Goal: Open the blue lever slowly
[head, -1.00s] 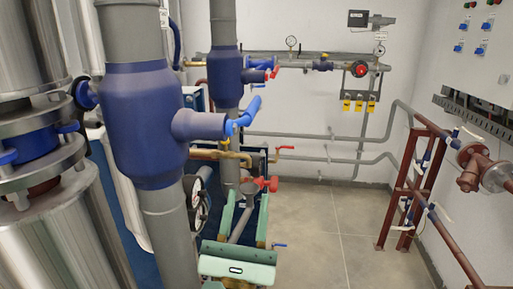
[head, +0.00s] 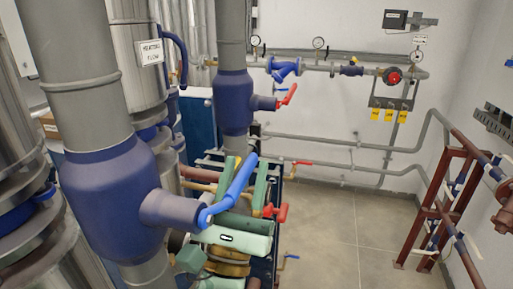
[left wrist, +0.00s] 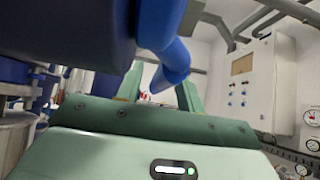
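The blue lever (head: 236,184) sits on the end of the side stub (head: 172,208) of the large dark blue valve body (head: 108,195) in the head view. It slants up and to the right. My left gripper (head: 246,176) is below and around the lever, its pale green body under it and its green fingers pointing away on either side. In the left wrist view the lever (left wrist: 166,45) crosses from the top toward the gap between the spread fingers (left wrist: 160,92). I cannot tell whether they touch it. My right gripper is not in view.
Behind stand a second blue valve with a red lever (head: 289,94) and wall pipes with gauges (head: 318,43). A brown pipe rack (head: 437,205) is on the right. The floor (head: 345,235) between is clear. A white wall cabinet (left wrist: 252,85) shows in the left wrist view.

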